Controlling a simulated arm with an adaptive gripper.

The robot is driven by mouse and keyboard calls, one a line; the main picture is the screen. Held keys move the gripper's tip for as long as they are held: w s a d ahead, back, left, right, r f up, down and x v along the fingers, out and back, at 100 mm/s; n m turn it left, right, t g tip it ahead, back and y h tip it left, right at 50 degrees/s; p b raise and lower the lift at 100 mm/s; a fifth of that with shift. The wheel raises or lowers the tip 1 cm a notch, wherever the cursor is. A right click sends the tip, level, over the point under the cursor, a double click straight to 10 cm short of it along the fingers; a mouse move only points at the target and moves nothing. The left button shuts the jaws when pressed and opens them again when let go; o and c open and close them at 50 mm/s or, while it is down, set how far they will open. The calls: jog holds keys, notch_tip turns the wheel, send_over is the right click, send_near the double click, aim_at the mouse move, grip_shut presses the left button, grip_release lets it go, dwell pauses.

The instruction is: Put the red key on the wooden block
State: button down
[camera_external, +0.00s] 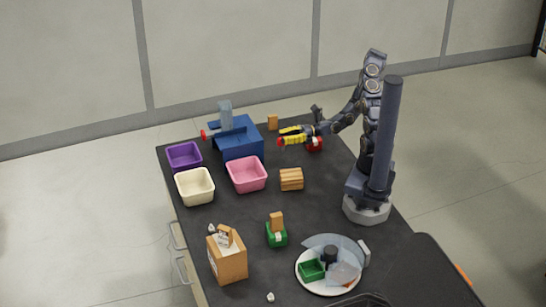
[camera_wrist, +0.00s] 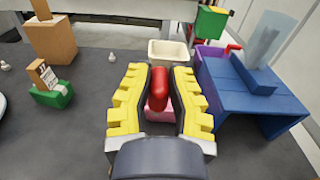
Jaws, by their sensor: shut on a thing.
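My gripper (camera_external: 290,136), with yellow ribbed fingers, is stretched out to the left above the table in the external view. In the wrist view my gripper (camera_wrist: 160,76) is shut on a rounded red piece (camera_wrist: 160,82), which I take to be the red key. Its red end (camera_external: 281,142) shows at the fingertips in the external view; the rest is hidden by the fingers. The wooden block (camera_external: 291,180), light brown with dark lines, lies on the table in front of my gripper and right of the pink bin. I cannot make it out in the wrist view.
The pink bin (camera_external: 246,175), cream bin (camera_external: 195,187) and purple bin (camera_external: 184,156) stand left. A blue stand (camera_external: 242,140) is beside my gripper. A red holder (camera_external: 315,145) lies under my arm. A green holder (camera_external: 277,238), cardboard box (camera_external: 228,262) and plate (camera_external: 327,286) are nearer the camera.

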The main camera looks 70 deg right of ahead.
jog(key=s+f, duration=0.3)
jog(key=f, duration=0.1)
send_over(293, 174)
jog(key=shift+d+f, duration=0.1)
jog(key=shift+f, duration=2.1)
jog(key=shift+f, duration=0.15)
jog(key=c, duration=1.2)
grip_release()
jog(key=shift+o, duration=0.2)
